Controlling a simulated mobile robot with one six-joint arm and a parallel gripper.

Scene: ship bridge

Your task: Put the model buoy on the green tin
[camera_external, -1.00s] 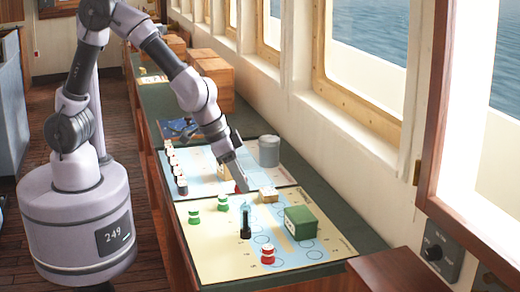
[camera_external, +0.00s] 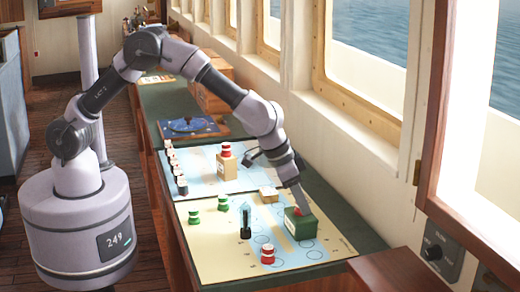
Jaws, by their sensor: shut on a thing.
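The green tin (camera_external: 301,228) is a box on the near chart, at its right side. My gripper (camera_external: 299,208) points down just over the tin's top. It is shut on a small red model buoy (camera_external: 298,212), mostly hidden by the fingers. The buoy is at the level of the tin's top; I cannot tell if it touches it. Another red-and-white buoy (camera_external: 267,254) stands on the chart in front of the tin. One more red-and-white buoy (camera_external: 226,150) stands on a tan block (camera_external: 227,165).
Two green-and-white buoys (camera_external: 223,203) and a dark bottle-like piece (camera_external: 245,222) stand left of the tin. Several black-and-white pieces (camera_external: 175,165) line the far chart. The window wall is close on the right.

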